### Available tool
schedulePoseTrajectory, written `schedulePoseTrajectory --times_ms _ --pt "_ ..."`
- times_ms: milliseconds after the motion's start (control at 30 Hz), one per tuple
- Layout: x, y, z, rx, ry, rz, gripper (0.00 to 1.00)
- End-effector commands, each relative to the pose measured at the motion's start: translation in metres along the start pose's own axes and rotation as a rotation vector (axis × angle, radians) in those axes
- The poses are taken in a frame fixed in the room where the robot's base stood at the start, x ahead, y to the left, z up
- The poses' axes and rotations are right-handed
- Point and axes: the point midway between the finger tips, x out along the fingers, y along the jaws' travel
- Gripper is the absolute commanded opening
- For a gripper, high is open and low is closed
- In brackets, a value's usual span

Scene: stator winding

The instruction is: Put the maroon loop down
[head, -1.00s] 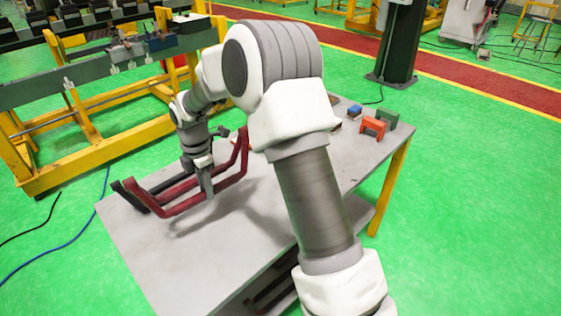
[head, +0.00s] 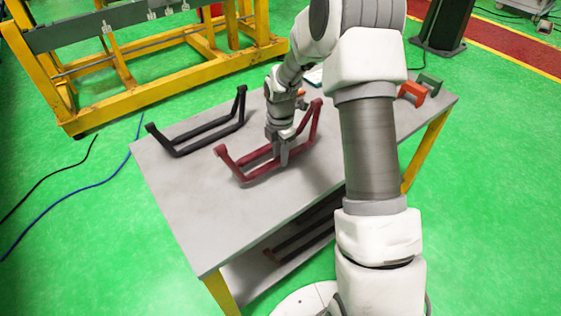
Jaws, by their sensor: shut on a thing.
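The maroon loop (head: 248,160) is a long, angular, open frame with raised ends. It is at the middle of the grey table (head: 215,215), low over or on the top; I cannot tell whether it touches. My gripper (head: 283,155) points down and is shut on the loop's near long side. My arm's wrist hides part of the loop's far side.
A black loop (head: 208,132) of similar shape lies on the table to the left of the maroon one. Orange (head: 413,93) and green (head: 430,82) blocks stand at the right back. The table's front left is bare. A yellow frame (head: 150,85) stands behind.

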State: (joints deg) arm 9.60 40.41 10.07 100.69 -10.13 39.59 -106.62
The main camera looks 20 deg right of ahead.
Motion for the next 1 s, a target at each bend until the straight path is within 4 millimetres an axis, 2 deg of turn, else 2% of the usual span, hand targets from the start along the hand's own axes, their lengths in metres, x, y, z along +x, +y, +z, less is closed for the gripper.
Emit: schedulePoseTrajectory --times_ms 100,200,567,600,733,1000 --pt "0.02 0.0 -0.001 0.0 0.001 -0.003 0.0" --pt "0.029 0.0 -0.001 -0.001 0.0 -0.001 0.0" --pt "0.034 0.0 0.0 0.0 0.0 0.0 0.0" --pt "0.033 0.0 -0.001 0.0 0.0 -0.001 0.37" --pt "0.033 0.0 -0.001 0.0 0.0 -0.001 0.59" --pt "0.032 0.0 0.0 0.0 0.0 -0.001 0.59"
